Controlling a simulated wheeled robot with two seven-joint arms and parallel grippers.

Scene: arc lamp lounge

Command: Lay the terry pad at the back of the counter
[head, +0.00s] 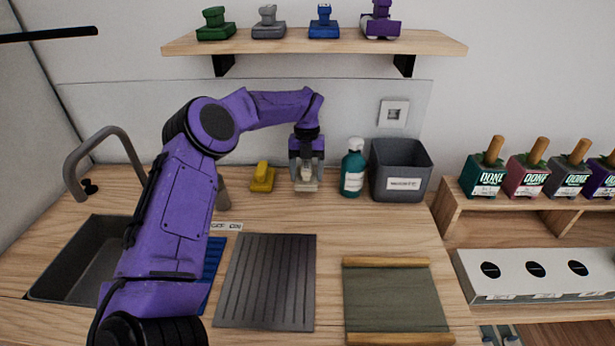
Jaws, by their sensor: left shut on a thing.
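My left gripper (306,168) points down at the back of the wooden counter (400,232), and its arm reaches over from the lower left. It is shut on a pale beige block-like pad with a raised grip, which I take to be the terry pad (306,187). The fingers hide the upper part of the pad. The pad is at or just above the counter surface; I cannot tell whether it touches. It sits between a yellow pad of similar shape (262,178) and a teal bottle (353,170). My right gripper is not in view.
A grey bin (401,169) stands right of the bottle. A dark ribbed mat (267,280) and a green-grey board with wooden ends (392,298) lie in front. A sink (80,262) and tap (98,142) are left. A shelf (315,44) overhangs the back.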

